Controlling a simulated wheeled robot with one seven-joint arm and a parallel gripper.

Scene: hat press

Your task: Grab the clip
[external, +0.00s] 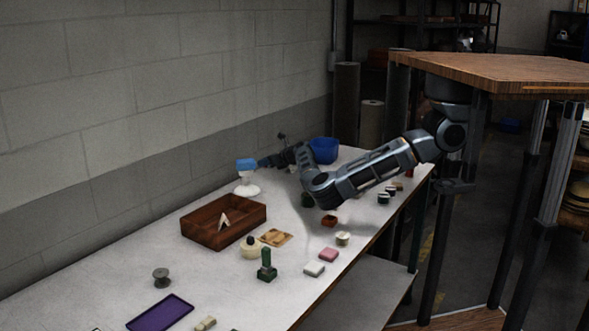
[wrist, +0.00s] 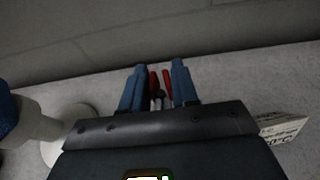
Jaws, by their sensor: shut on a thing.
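The clip (wrist: 158,94) shows in the wrist view as a small thing with two red arms and a dark metal part between them. It sits between the blue fingers of my gripper (wrist: 157,85), which are shut on it. Its lower part is hidden by the gripper body. In the external view my gripper (external: 265,162) points toward the wall, low over the far part of the table, beside a white stand with a blue top. The clip cannot be made out there.
The white stand (external: 247,188) is close on the gripper's left in the wrist view (wrist: 68,125). A printed white box (wrist: 282,128) lies to the right. A blue bin (external: 323,150) stands farther back. A wooden tray (external: 198,232) and several small items occupy the nearer table.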

